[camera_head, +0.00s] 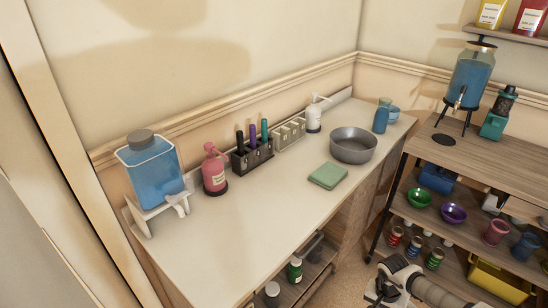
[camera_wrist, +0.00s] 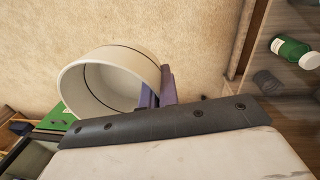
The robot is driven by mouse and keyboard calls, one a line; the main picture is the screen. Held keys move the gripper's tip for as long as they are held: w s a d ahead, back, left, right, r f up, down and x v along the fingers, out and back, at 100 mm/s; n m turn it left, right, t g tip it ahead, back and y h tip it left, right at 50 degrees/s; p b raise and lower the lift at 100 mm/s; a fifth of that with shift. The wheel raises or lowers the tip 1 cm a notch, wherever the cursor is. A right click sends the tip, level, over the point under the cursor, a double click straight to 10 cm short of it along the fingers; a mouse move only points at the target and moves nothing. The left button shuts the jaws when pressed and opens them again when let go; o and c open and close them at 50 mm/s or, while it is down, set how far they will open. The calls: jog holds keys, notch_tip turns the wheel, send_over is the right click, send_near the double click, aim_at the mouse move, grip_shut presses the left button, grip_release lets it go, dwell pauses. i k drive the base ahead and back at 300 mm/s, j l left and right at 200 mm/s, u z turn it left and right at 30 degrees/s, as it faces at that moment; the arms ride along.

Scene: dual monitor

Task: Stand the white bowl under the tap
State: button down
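The white bowl (camera_wrist: 92,84), off-white with a thin dark line around it, shows in the wrist view with its opening turned towards the camera. My gripper (camera_wrist: 158,90) has its purple fingers on either side of the bowl's wall and holds it. In the head view my arm is at the bottom right, and I cannot make out the bowl there. Two dispensers have taps: a blue tank (camera_head: 152,172) on a white stand at the counter's left, with a pale tap (camera_head: 181,206), and a glass dispenser (camera_head: 470,76) on a black stand at the right, with a small tap (camera_head: 460,98).
The counter (camera_head: 255,225) holds a pink pump bottle (camera_head: 214,172), a black rack (camera_head: 252,158), a green cloth (camera_head: 328,176) and a metal basin (camera_head: 353,146). The wooden table (camera_head: 500,155) bears a black disc (camera_head: 444,140) and a teal appliance (camera_head: 495,122). The counter's front is clear.

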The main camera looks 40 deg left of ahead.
aim_at(194, 250)
jog(key=k+j+z, duration=0.1)
jog(key=k+j, duration=0.3)
jog(key=k, duration=0.2)
jog(key=k+j, duration=0.15)
jog(key=j, duration=0.25)
jog(key=k+j+z, duration=0.1)
jog(key=j, duration=0.3)
jog(key=k, duration=0.05)
